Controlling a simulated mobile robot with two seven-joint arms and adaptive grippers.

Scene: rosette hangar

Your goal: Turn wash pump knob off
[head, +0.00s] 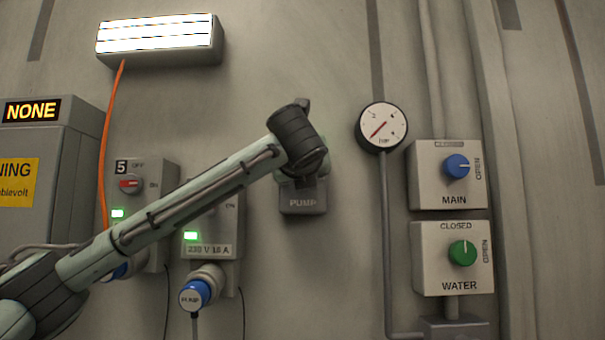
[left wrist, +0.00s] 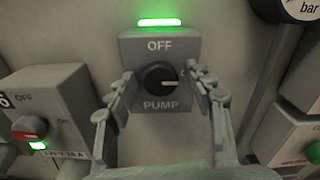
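The pump box (head: 303,205) is a grey wall box labelled PUMP, mostly covered by my left arm in the head view. In the left wrist view, the box (left wrist: 130,54) carries a black round knob (left wrist: 160,80) between the words OFF and PUMP. The knob's white mark points right, while OFF is above it. A green light (left wrist: 169,22) glows above the box. My left gripper (left wrist: 161,76) is open, with one finger on each side of the knob, apart from it as far as I can see. My right gripper is not in view.
A socket box with a red switch (head: 130,184) and a second socket box (head: 209,250) with a blue PUMP plug (head: 195,294) are to the left. A gauge (head: 382,127), the blue MAIN knob (head: 457,166) and the green WATER knob (head: 462,253) are to the right.

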